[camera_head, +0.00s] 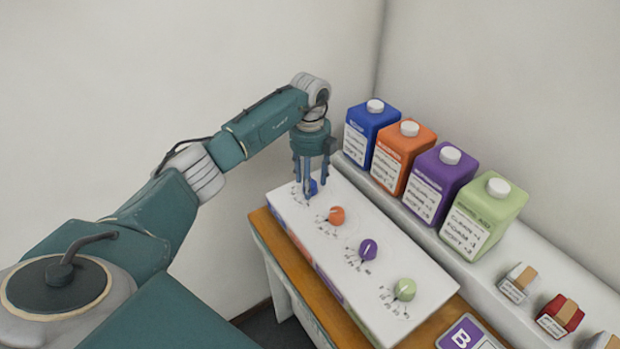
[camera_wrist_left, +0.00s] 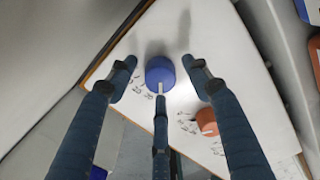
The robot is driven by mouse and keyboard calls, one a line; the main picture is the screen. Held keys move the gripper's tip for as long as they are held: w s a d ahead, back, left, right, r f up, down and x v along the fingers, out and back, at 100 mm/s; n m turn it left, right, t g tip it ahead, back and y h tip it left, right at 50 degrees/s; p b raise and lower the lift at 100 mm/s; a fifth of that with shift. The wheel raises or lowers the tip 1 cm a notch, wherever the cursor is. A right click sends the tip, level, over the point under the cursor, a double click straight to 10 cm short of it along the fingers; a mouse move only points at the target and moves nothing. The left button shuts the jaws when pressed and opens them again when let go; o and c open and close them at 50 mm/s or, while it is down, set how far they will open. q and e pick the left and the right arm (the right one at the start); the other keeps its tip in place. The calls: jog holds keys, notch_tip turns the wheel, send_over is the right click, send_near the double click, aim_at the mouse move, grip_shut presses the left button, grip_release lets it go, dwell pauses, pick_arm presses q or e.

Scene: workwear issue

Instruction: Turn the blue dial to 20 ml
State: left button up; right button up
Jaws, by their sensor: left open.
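The blue dial (camera_head: 313,187) is on the white sloped panel (camera_head: 352,268), at its far left end, partly hidden by my gripper in the head view. In the left wrist view, the blue dial (camera_wrist_left: 159,71) shows a white pointer mark facing the bottom of the picture. My left gripper (camera_head: 310,190) points down over the dial. Its three fingers are open and spread around it, with gaps visible at both sides in the wrist view. My right gripper is not in view.
An orange dial (camera_head: 336,215), a purple dial (camera_head: 368,250) and a green dial (camera_head: 405,289) line the same panel. Blue (camera_head: 370,130), orange (camera_head: 402,158), purple (camera_head: 438,185) and green (camera_head: 483,217) bottles stand on the ledge behind. A wall rises at the left.

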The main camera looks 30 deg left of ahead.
pick_arm(q)
jog(key=shift+c, duration=0.3)
jog(key=c, duration=1.1)
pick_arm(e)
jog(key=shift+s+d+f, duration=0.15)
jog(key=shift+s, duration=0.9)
